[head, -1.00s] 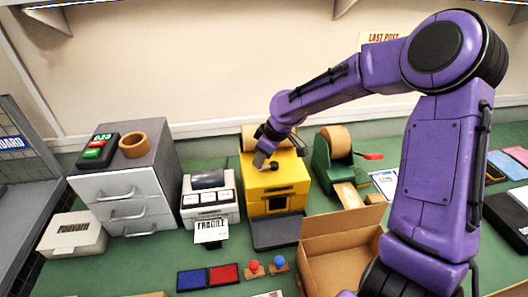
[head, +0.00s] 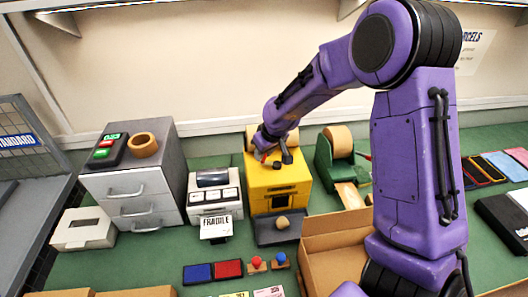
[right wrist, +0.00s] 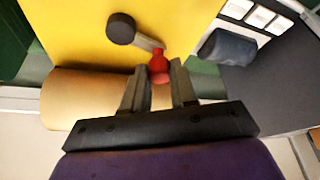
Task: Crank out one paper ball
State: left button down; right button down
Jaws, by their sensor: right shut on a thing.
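The yellow machine (head: 292,179) stands on the green bench with a dark opening low in its front. Its crank has a dark round hub (right wrist: 121,28), a grey arm and a red knob (right wrist: 158,67). My right gripper (head: 270,150) is on top of the machine, its fingers shut on the red knob, as the right wrist view (right wrist: 158,85) shows. A crumpled tan paper ball (head: 282,223) lies in the dark tray (head: 264,234) in front of the opening. My left gripper is not in view.
A label printer (head: 208,203) stands left of the machine, and a green tape dispenser (head: 330,168) right of it. An open cardboard box (head: 325,245) sits in front, near my right arm. Ink pads and stamps (head: 257,264) lie ahead of the tray.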

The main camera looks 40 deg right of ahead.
jog(key=c, duration=0.9)
grip_release()
jog(key=v, duration=1)
jog(key=shift+r, duration=0.3)
jog(key=shift+f, duration=0.1)
dwell(0.7)
